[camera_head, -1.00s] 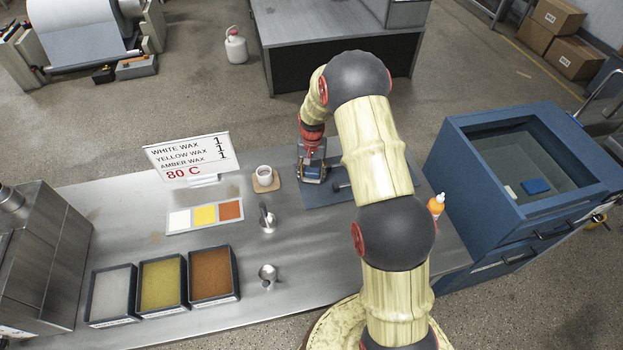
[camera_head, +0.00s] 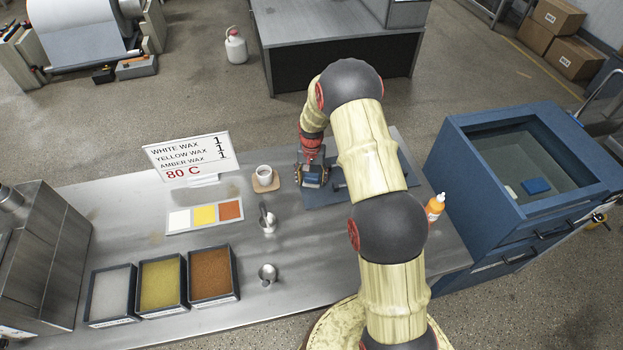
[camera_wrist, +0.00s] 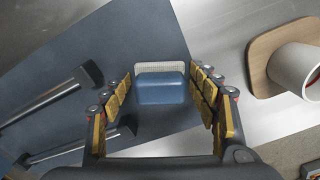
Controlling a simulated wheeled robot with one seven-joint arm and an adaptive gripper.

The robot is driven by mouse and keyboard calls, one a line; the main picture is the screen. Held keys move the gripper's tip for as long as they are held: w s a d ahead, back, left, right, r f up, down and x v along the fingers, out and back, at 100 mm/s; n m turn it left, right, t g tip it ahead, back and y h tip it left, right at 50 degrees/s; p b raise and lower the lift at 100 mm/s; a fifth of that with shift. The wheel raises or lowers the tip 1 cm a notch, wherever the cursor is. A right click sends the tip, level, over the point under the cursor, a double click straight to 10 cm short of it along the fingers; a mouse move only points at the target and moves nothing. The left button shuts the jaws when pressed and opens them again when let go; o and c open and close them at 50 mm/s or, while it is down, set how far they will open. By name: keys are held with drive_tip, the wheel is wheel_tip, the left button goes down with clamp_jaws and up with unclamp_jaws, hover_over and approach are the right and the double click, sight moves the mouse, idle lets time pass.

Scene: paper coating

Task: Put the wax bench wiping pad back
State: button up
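The wiping pad (camera_head: 313,179), a blue block on a pale base, is on the blue mat near its left end. In the wrist view the pad (camera_wrist: 161,88) sits between my fingers, with narrow gaps at both sides. My gripper (camera_head: 309,170) points down over it. In the wrist view my gripper (camera_wrist: 161,80) has its fingers spread to either side of the pad, and I see no clear contact. The underside of the pad is hidden. The blue mat (camera_wrist: 110,50) extends left of the pad.
A white cup (camera_head: 264,171) on a wooden coaster stands left of the mat. Dark-handled tools (camera_wrist: 60,95) lie on the mat. An orange bottle (camera_head: 435,207) stands at the right bench edge. A blue basin (camera_head: 480,190) holds another blue block (camera_head: 537,186).

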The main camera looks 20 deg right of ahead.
drive_tip(key=shift+o, duration=0.5)
drive_tip(key=shift+r, duration=0.1)
drive_tip(key=shift+r, duration=0.4)
wheel_tip(320, 180, up, 11)
wheel_tip(320, 180, up, 13)
drive_tip(key=n+t, duration=0.1)
hover_over(312, 176)
drive_tip(key=s+a, duration=0.4)
drive_tip(key=s+a+r+n+t, duration=0.1)
drive_tip(key=s+a+r+n, duration=0.15)
drive_tip(key=s+r, duration=0.55)
drive_tip(key=s+a+r+n+t, duration=0.1)
drive_tip(key=s+a+r, duration=0.1)
drive_tip(key=s, duration=0.5)
drive_tip(key=s+a+r+n+t, duration=0.1)
drive_tip(key=s+r, duration=0.3)
drive_tip(key=s, duration=0.4)
drive_tip(key=s+a+r+n+t, duration=0.1)
drive_tip(key=s+a+r, duration=0.2)
drive_tip(key=s, duration=0.5)
drive_tip(key=shift+a+r+t+p, duration=0.25)
drive_tip(key=shift+a+t+p, duration=0.05)
drive_tip(key=shift+f, duration=0.1)
